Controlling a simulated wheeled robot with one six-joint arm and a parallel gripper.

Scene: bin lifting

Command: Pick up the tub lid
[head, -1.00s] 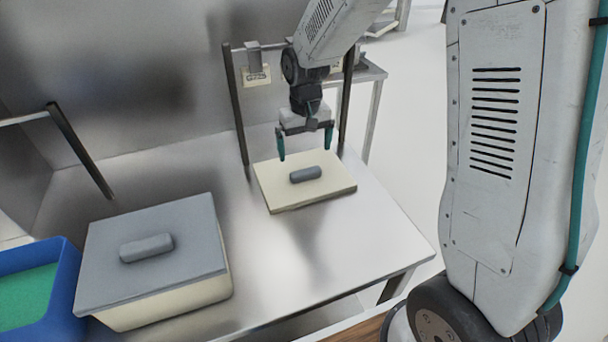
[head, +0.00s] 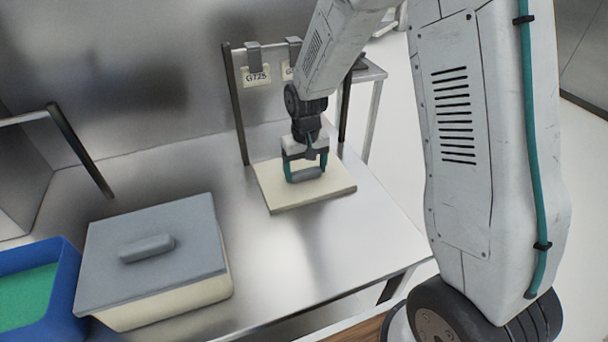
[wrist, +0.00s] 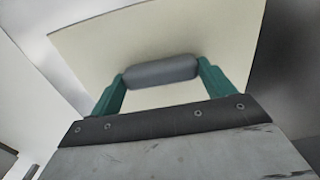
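A flat cream lid (head: 329,191) with a grey rounded handle (head: 305,174) lies on the metal table. In the wrist view, the handle (wrist: 162,71) spans the space between my two green fingertips, and the cream lid (wrist: 165,30) spreads out behind it. My gripper (head: 306,172) points down and is shut on the handle, one finger at each end. The lid appears to rest flat on the table. A cream tub (head: 170,303) with its own grey lid (head: 190,236) and a similar grey handle stands at the front left.
A blue bin (head: 62,290) with a green inside stands left of the tub. A metal rack with hanging tags (head: 256,76) rises behind the cream lid. The metal table (head: 290,255) is bare between the tub and the cream lid, and its right edge is close to that lid.

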